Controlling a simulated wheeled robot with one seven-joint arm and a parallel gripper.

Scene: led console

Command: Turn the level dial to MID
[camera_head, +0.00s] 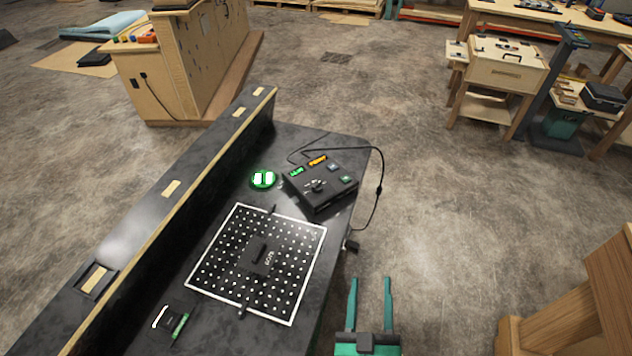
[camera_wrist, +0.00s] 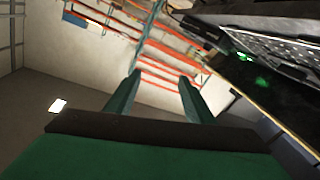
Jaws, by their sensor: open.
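A black console box (camera_head: 320,188) sits at the far right corner of the dark table (camera_head: 345,160). On its top is a small dark dial (camera_head: 317,186) with tiny labels around it that I cannot read, so its setting is unclear. Green and orange lit displays (camera_head: 317,161) are at its back edge, and small buttons (camera_head: 346,180) are on its right side. My green gripper (camera_head: 370,282) is open and empty, off the table's right edge, in front of the console and apart from it. In the wrist view its two fingers (camera_wrist: 157,88) are spread with nothing between them.
A perforated white-edged panel (camera_head: 312,230) with a black block lies left of my gripper. A round green-lit device (camera_head: 263,179) stands beside the console. A cable (camera_head: 378,190) hangs off the table's right side. A long raised ledge (camera_head: 170,188) borders the left.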

